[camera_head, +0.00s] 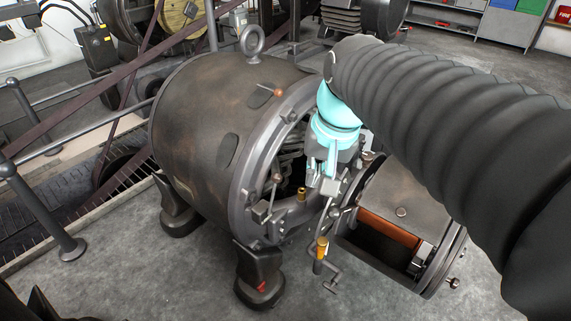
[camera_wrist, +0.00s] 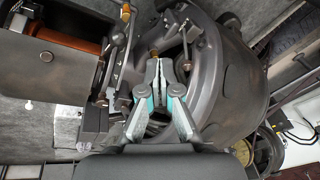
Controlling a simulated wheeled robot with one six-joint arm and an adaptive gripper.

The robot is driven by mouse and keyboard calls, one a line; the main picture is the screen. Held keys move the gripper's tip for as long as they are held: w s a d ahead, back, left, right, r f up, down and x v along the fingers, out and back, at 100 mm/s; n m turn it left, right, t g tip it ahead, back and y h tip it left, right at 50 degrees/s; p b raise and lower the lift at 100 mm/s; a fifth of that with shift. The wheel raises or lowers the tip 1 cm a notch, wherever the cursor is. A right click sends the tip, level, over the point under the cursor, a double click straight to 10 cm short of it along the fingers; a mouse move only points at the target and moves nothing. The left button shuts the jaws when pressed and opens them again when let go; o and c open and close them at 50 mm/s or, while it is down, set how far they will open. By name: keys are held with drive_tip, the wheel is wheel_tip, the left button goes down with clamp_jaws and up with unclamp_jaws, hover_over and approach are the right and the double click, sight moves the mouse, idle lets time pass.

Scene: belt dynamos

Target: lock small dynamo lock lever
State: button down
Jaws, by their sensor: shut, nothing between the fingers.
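The dynamo (camera_head: 205,120) is a dark, worn drum with a lifting ring on top and an open front end. A short lever with a copper-coloured knob (camera_head: 277,92) stands on its upper rim. My gripper (camera_head: 317,183) is shut and empty, in front of the opening. In the wrist view my gripper (camera_wrist: 165,66) points at the dynamo's ring (camera_wrist: 210,75), near a brass knob (camera_wrist: 154,53).
The hinged end cover (camera_head: 400,195) hangs open at the right, with a copper-coloured part inside. A crank with a brass-and-orange handle (camera_head: 321,250) sticks out below my gripper. Railings (camera_head: 40,210) stand at the left.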

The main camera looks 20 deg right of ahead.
drive_tip(key=w+d+f+m+g+y+b, duration=0.1)
drive_tip(key=w+d+m, duration=0.3)
drive_tip(key=w, duration=0.6)
drive_tip(key=w+d+f+m+g+y+b, duration=0.1)
drive_tip(key=w+d+m+g+y, duration=0.3)
drive_tip(key=w, duration=0.6)
drive_tip(key=shift+d+f+m+g+b, duration=0.15)
drive_tip(key=shift+d+m+g+b, duration=0.2)
drive_tip(key=shift+b, duration=0.55)
drive_tip(key=shift+a+f, duration=0.15)
drive_tip(key=s+a+f+b, duration=0.3)
drive_tip(key=a+f, duration=0.5)
drive_tip(key=shift+s+a+f+b, duration=0.3)
drive_tip(key=shift+a+f, duration=0.05)
drive_tip(key=shift+f, duration=0.05)
